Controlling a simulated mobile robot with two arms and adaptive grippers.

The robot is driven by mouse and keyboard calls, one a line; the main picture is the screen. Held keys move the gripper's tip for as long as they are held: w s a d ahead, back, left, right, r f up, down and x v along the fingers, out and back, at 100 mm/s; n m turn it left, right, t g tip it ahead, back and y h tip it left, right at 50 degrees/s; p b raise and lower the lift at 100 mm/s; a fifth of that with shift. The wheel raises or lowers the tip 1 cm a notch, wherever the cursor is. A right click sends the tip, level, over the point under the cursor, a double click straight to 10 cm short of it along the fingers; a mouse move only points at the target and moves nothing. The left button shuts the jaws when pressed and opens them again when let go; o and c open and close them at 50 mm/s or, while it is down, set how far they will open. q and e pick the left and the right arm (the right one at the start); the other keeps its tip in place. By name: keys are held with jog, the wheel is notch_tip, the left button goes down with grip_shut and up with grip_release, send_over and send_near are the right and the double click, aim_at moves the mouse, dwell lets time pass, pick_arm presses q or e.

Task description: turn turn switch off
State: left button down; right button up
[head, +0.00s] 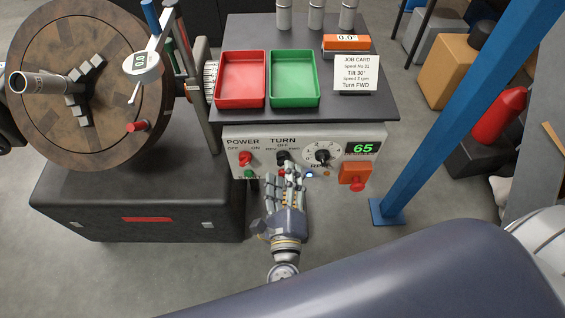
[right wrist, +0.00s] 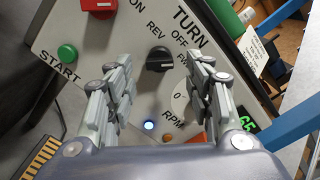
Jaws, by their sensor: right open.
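The TURN switch is a black rotary knob (head: 283,157) on the pale control panel (head: 215,134), under the labels REV, OFF and FWD. The knob (right wrist: 160,58) shows clearly in the right wrist view, but I cannot tell for certain which label it points to. My right gripper (head: 289,171) is just in front of the panel at this knob, partly covering it in the head view. In the right wrist view the gripper (right wrist: 160,70) has its fingers apart, with the knob between and beyond the fingertips. I see no contact. My left gripper is not in view.
Left of the knob are a red POWER knob (head: 246,158) and green START button (right wrist: 67,52). Right are the RPM dial (head: 322,155), a display reading 65 and a red stop button (head: 356,184). Trays and a job card (head: 356,73) stand above. A blue post (head: 450,110) rises right.

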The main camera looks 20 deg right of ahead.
aim_at(283, 164)
jog(key=shift+x, duration=1.85)
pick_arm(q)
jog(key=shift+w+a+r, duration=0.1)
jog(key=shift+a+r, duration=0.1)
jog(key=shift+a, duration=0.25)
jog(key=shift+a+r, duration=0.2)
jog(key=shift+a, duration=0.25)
pick_arm(e)
jog(key=c, duration=1.1)
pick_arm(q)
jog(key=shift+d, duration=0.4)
pick_arm(e)
jog(key=shift+o, duration=0.2)
pick_arm(q)
jog(key=shift+p, duration=0.3)
